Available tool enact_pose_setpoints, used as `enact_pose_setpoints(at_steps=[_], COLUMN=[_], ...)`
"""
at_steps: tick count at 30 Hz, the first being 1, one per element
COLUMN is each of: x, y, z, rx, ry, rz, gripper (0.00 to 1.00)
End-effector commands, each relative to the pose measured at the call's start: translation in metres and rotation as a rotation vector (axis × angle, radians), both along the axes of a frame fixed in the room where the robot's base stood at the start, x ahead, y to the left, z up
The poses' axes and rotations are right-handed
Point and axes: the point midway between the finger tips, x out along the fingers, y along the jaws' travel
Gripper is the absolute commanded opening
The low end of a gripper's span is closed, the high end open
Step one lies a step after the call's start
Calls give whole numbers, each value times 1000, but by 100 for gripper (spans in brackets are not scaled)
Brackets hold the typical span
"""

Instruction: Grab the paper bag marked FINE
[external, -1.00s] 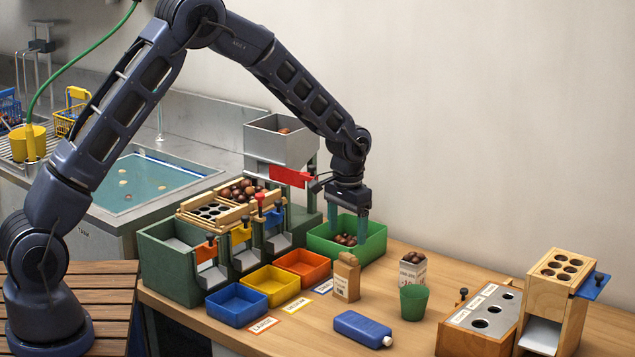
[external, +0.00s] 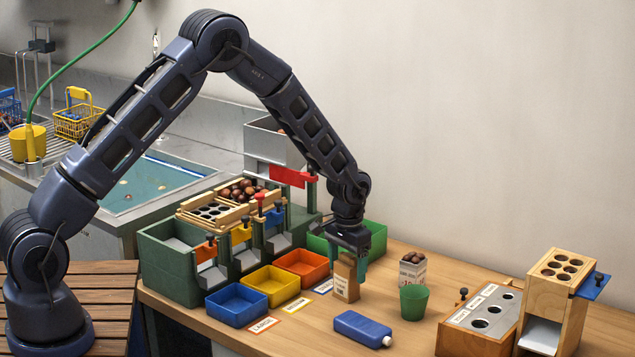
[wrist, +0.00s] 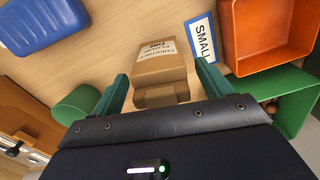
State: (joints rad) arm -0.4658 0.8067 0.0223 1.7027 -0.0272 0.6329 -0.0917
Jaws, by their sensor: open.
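The brown paper bag (external: 344,283) stands upright on the table, its top folded. Its white label (wrist: 157,50) shows in the wrist view, with dark print that seems to end in FINE. My gripper (external: 349,268) is open and points down at the bag's top. In the wrist view the bag (wrist: 162,72) lies between my two green fingers (wrist: 160,74), with a visible gap on each side. In the external view part of the bag's upper end is hidden behind my gripper.
The SMALL card (wrist: 203,38) and orange tray (external: 302,268) are close to the bag on one side. A green cup (external: 414,303) and a box of chestnuts (external: 412,271) stand to its right. A blue bottle (external: 362,328) lies in front. The green bin (external: 376,240) is behind.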

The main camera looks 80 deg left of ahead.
Motion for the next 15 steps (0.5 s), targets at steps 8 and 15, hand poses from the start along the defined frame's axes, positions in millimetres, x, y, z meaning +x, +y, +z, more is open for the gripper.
enact_pose_setpoints(at_steps=[8,15], x=[0,0], y=[0,0], z=[-2,-1], rx=[1,1], ry=[-1,-1], rz=[0,0], gripper=[68,26])
